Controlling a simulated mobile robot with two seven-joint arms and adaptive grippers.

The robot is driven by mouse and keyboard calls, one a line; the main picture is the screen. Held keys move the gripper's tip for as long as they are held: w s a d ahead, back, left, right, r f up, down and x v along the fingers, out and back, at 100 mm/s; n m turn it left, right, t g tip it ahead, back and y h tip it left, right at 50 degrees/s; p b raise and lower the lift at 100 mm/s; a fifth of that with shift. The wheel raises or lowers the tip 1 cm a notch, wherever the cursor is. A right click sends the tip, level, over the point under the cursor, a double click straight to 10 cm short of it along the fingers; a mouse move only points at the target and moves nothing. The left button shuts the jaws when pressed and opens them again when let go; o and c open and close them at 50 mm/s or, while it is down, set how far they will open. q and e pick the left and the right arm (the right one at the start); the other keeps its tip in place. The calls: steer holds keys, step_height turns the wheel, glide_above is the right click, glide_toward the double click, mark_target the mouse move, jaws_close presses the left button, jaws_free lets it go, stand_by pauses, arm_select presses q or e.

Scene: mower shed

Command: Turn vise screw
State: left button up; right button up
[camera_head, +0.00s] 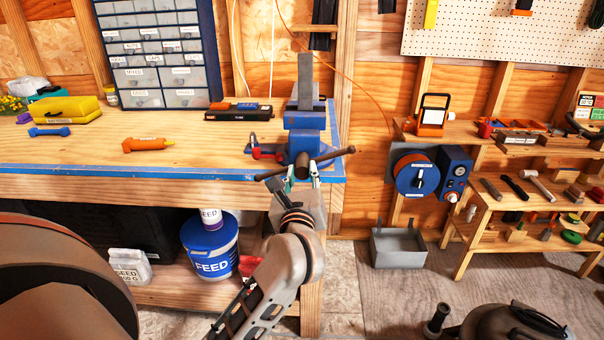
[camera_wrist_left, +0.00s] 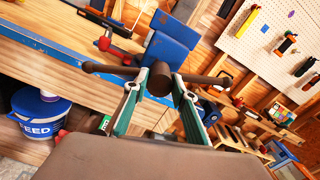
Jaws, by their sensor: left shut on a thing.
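The blue vise (camera_head: 304,122) is mounted at the right front corner of the workbench, with a grey plate standing upright in its jaws. Its dark screw head (camera_head: 302,165) faces me, and a long handle bar (camera_head: 335,158) passes through it, its right end higher in the head view. My left gripper (camera_head: 302,181) is shut on the screw head from the front. In the left wrist view its green-edged fingers (camera_wrist_left: 160,97) lie on either side of the screw head (camera_wrist_left: 159,78), and the bar (camera_wrist_left: 203,79) sticks out both ways. My right gripper is not in view.
The workbench (camera_head: 90,152) holds a red-handled clamp (camera_head: 266,153) left of the vise and an orange tool (camera_head: 147,145). A blue feed bucket (camera_head: 210,247) stands underneath. To the right are a cable reel (camera_head: 414,175), a grey bin (camera_head: 398,248) and tool shelves (camera_head: 490,212).

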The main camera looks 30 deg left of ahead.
arm_select(q)
steer(key=shift+r, duration=0.1)
steer(key=o, duration=1)
steer(key=shift+o, duration=0.3)
steer(key=shift+w+a, duration=0.1)
steer(key=v, duration=1.2)
